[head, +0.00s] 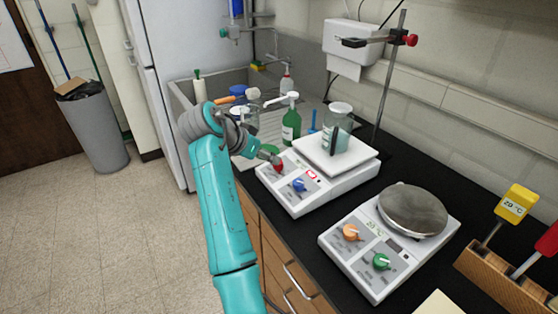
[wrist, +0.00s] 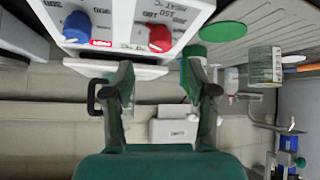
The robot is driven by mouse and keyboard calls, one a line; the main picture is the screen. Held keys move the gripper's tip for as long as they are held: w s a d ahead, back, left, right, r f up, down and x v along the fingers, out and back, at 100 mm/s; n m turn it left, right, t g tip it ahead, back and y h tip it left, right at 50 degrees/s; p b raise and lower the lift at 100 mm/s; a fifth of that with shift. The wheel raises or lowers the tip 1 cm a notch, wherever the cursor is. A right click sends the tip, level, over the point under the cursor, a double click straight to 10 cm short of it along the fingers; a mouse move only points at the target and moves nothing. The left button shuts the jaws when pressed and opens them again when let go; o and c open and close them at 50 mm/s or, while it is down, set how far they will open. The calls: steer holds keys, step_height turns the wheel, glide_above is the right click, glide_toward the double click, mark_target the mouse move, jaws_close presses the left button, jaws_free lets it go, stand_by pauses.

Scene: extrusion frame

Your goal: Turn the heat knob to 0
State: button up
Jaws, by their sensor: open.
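The left hot plate (head: 330,187) is white, with a red knob (head: 278,165), a blue knob (head: 299,185) and a lit red display between them. Its front panel appears upside down in the wrist view, where the red knob (wrist: 160,38) has numbers around it and the blue knob (wrist: 77,26) is to its left. I cannot read which number the red knob points to. My gripper (head: 268,154) is open and empty beside the red knob. In the wrist view its two fingers (wrist: 160,70) are spread apart, with the red knob above the gap.
A capped jar (head: 338,128) stands on the left plate's white top. A second hot plate (head: 385,285) with orange and green knobs stands at right. A retort stand (head: 390,75) rises behind.

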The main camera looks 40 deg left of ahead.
steer(key=x, duration=0.7)
jaws_close()
